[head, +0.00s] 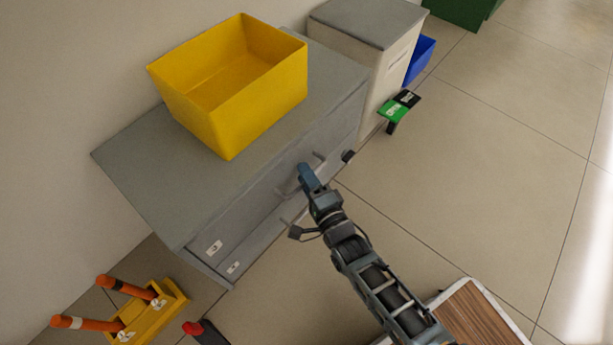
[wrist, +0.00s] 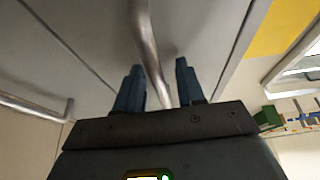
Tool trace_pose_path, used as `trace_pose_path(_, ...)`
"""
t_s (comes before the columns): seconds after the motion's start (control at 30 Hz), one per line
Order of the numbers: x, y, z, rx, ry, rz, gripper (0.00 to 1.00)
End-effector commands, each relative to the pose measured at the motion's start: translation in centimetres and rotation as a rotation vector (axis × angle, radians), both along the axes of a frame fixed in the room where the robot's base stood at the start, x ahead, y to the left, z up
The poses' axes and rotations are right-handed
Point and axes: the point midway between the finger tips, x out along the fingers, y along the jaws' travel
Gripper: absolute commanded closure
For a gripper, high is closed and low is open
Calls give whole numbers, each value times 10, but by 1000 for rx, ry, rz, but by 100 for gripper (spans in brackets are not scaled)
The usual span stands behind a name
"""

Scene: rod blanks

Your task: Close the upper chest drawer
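The grey chest (head: 140,165) stands against the wall, with its drawer fronts facing the lower right. The upper drawer (head: 240,218) has a label and a metal bar handle (wrist: 147,35). I see no clear gap at this drawer in the head view, and I cannot tell whether it is fully shut. My gripper (head: 304,172) is at the handle, partly covering it. In the wrist view its two blue fingers (wrist: 158,85) are apart, with the handle bar passing between them. A second handle (wrist: 35,108), likely the lower drawer's, shows at the left there.
A yellow bin (head: 190,108) stands on the chest. A grey cabinet (head: 370,25) and a blue bin (head: 420,60) are beyond it. A green and black item (head: 395,110) is beside the cabinet. A yellow rack (head: 150,315) with orange rods is at lower left.

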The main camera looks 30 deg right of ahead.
Motion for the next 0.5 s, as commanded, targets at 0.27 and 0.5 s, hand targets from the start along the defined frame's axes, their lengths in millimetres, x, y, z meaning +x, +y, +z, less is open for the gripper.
trace_pose_path(0.27,-29,3,2,0,3,2,62)
trace_pose_path(0.5,-65,6,1,0,3,2,62)
